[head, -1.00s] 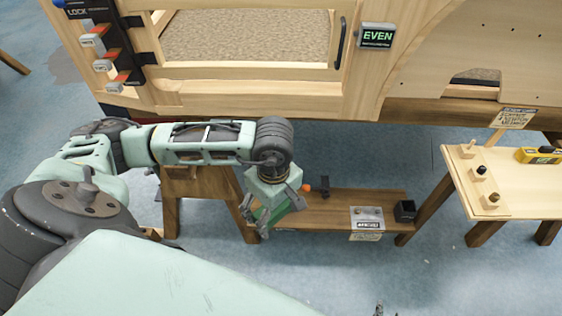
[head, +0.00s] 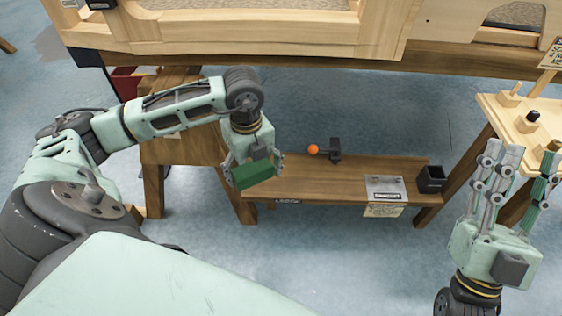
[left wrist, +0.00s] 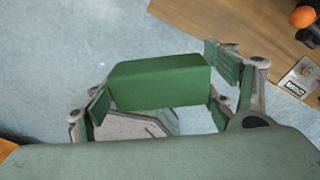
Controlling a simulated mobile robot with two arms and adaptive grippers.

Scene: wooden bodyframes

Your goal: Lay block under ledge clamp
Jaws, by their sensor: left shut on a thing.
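My left gripper (head: 252,165) is shut on a green block (head: 253,175) and holds it near the left end of the low wooden ledge (head: 300,178). In the left wrist view the green block (left wrist: 160,84) sits between the finger pads of the left gripper (left wrist: 165,90), with floor behind it. A dark clamp with an orange ball knob (head: 335,150) stands on the ledge, to the right of the block and apart from it. The orange knob (left wrist: 303,17) also shows in the left wrist view. My right gripper (head: 515,175) is open and empty at the lower right, fingers up.
A metal plate with a label (head: 385,187) and a black open box (head: 430,178) are on the ledge's right part. A side table with pegs (head: 525,115) stands at the right. The large wooden frame (head: 280,30) overhangs the ledge at the back.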

